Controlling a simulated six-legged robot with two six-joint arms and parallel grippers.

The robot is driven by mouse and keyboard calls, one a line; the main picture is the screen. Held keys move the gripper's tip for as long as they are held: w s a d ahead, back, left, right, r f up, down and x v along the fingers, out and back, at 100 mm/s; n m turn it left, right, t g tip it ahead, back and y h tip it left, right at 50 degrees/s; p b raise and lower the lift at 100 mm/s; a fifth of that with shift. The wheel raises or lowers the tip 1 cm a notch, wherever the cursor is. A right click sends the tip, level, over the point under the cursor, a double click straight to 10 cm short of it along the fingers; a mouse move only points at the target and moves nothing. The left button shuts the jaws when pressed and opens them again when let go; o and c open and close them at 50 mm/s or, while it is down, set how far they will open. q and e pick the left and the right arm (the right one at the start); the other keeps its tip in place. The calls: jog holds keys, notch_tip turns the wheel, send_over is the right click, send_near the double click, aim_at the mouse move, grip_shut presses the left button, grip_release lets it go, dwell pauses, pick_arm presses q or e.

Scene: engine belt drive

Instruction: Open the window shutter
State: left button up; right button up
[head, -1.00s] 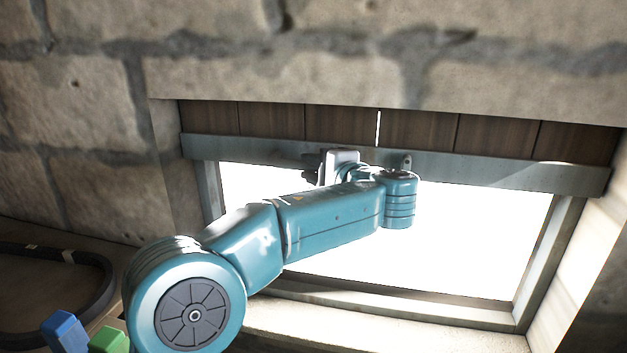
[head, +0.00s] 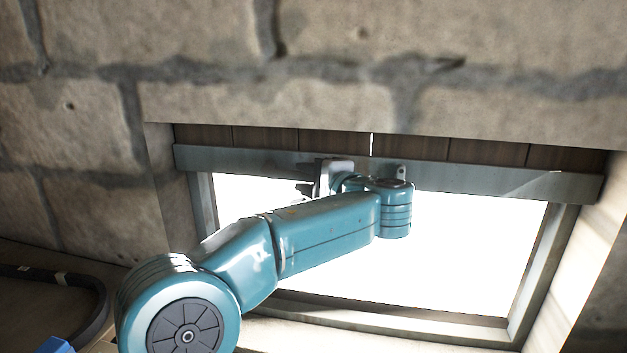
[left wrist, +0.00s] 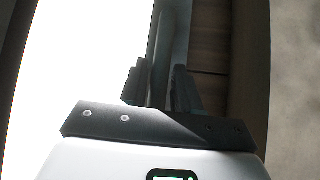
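The window shutter (head: 480,152) is brown wooden planks with a grey-blue rail (head: 500,181) along its lower edge. It covers only the top strip of the window opening, with bright light below. The planks (left wrist: 209,45) show to the right. My right gripper is not in view.
A stone wall (head: 200,40) surrounds the opening. The window frame (head: 535,265) and a sunlit sill (head: 290,335) border it. A dark curved belt track (head: 95,310) and a blue block (head: 55,345) lie at lower left.

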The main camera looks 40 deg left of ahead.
pick_arm(q)
jog(key=b+v, duration=0.2)
jog(key=v, duration=1.4)
